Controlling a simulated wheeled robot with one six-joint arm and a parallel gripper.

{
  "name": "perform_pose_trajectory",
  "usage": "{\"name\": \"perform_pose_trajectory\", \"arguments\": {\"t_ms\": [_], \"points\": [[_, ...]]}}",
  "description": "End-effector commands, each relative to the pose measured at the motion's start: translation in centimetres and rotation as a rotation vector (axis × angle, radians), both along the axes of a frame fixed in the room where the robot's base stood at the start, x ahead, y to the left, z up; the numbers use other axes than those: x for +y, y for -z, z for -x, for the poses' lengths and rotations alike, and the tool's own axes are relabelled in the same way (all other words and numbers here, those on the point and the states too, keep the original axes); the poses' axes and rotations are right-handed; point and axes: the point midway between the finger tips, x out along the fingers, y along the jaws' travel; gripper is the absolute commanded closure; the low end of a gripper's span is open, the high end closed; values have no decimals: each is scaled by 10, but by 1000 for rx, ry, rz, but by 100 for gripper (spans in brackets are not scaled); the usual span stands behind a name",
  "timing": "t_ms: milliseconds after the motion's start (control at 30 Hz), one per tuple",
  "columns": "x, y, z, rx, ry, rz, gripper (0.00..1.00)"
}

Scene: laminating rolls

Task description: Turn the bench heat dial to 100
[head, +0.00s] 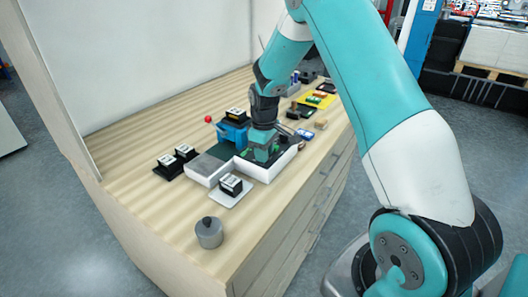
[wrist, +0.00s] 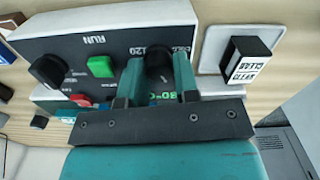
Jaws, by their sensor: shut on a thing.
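The bench control panel (wrist: 115,52) is dark with a white housing, and fills the upper left of the wrist view. Its black heat dial (wrist: 158,66) sits between the two fingers of my gripper (wrist: 159,75), which is shut on it. A green readout (wrist: 165,96), which seems to read 80°C, is partly hidden by the gripper. The dial's pointer is hard to make out. In the head view my gripper (head: 262,152) is down at the white machine (head: 262,172), hiding the dial.
Beside the dial are a green button (wrist: 101,66) under RUN, a red button (wrist: 80,100) and another black knob (wrist: 47,70). A labelled black block (wrist: 246,60) stands on a white plate. A grey lidded cylinder (head: 209,232) stands on the front of the bench, with bare wood around it.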

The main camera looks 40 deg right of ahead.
Motion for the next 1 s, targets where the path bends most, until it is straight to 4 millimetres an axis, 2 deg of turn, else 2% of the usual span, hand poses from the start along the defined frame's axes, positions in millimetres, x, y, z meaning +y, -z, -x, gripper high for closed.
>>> {"name": "perform_pose_trajectory", "arguments": {"t_ms": [367, 1000], "points": [[0, 0, 0, 0, 116, 0, 95], [0, -1, -1, -2, 689, 0, 95]]}}
